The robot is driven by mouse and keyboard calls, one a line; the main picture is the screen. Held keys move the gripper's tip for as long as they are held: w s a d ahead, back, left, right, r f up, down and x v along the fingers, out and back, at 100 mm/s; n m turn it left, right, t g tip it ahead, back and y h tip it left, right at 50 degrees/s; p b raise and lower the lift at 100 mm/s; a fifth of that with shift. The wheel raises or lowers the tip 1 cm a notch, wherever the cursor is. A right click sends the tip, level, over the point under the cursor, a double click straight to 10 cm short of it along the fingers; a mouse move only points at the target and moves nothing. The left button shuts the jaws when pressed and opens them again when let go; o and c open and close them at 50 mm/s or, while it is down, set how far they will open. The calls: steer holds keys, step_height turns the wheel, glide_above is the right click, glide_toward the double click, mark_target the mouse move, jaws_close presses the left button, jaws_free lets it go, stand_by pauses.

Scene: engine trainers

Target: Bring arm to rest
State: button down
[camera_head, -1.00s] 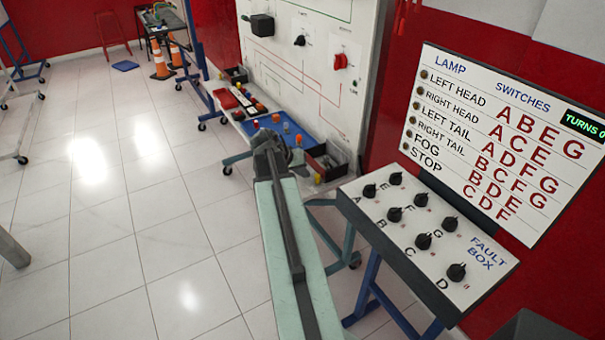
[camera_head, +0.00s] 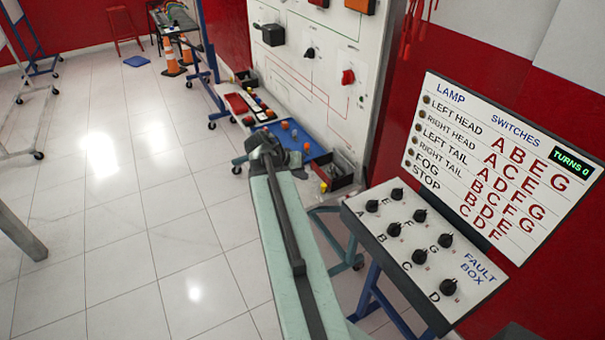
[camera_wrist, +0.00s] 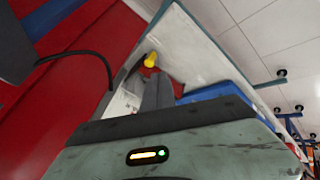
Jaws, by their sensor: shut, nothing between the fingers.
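My arm stretches forward from the bottom of the head view, pale green with a dark strip along its top. In the wrist view the grey fingers (camera_wrist: 155,92) are together and empty. Beyond them in that view are a yellow knob (camera_wrist: 151,59) and a red part. In the head view the gripper appears close in front of a low shelf, but I cannot tell the exact gap.
A fault box (camera_head: 400,262) with several black knobs stands right of my arm, below a lamp-and-switch board (camera_head: 490,165). A white trainer panel (camera_head: 318,85) and a blue tray (camera_head: 318,148) are ahead. Orange cones (camera_head: 171,58) stand farther back.

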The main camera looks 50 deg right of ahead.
steer(key=w+a+n+t+y+p, duration=0.1)
steer(key=w+a+n, duration=0.1)
steer(key=w+a, duration=0.45)
steer(key=w+a+r+n+t+p, duration=0.1)
steer(key=w+a, duration=0.2)
steer(key=a, duration=0.6)
steer(key=w+a+n+t+y+p, duration=0.15)
steer(key=w+a, duration=0.25)
steer(key=a, duration=0.4)
steer(key=s+a+n+g+y, duration=0.1)
steer(key=a+n+y, duration=0.1)
steer(key=a, duration=0.9)
steer(key=s+a+f+n+y, duration=0.1)
steer(key=a+n, duration=0.4)
steer(key=a, duration=0.7)
steer(key=shift+s+f+g+y+p, duration=0.2)
steer(key=shift+s+g+y+p, duration=0.2)
steer(key=shift+y, duration=0.45)
